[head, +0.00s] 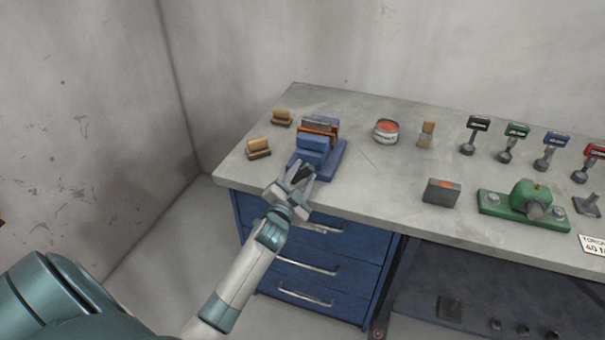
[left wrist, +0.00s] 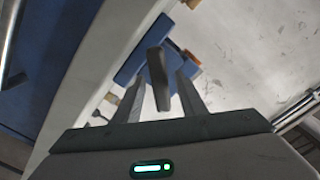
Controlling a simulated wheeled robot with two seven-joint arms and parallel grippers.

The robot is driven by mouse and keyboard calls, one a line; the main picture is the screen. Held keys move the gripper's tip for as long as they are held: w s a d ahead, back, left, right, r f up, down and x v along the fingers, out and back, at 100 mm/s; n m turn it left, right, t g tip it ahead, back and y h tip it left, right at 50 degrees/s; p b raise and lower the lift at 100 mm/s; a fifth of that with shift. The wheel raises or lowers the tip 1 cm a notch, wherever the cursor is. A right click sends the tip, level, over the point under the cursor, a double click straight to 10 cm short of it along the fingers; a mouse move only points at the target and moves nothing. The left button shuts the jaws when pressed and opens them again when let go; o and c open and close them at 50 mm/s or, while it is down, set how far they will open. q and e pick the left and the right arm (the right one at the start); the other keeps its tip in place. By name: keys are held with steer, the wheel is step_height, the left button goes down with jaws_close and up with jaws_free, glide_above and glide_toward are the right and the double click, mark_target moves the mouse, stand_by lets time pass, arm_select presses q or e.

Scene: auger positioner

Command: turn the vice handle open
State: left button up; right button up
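The blue vice (head: 311,147) stands at the left end of the grey workbench, an orange-brown piece (head: 319,128) at its jaws. My left gripper (head: 297,175) is at the front of the vice, over the bench's front edge. The vice also shows in the left wrist view (left wrist: 136,64). There, a dark bar that looks like the vice handle (left wrist: 158,78) lies between the two fingers of my left gripper (left wrist: 160,92). The fingers are apart, with a gap visible on each side of the bar. My right gripper is out of view.
Two wooden blocks (head: 258,148) (head: 282,117) lie left of the vice. A red-topped tin (head: 386,131), a brush-like block (head: 427,134), a dark block (head: 442,191) and a green fixture (head: 523,203) stand to the right. Blue drawers (head: 310,255) are below the bench (head: 370,190).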

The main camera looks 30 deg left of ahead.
arm_select(q)
jaws_close()
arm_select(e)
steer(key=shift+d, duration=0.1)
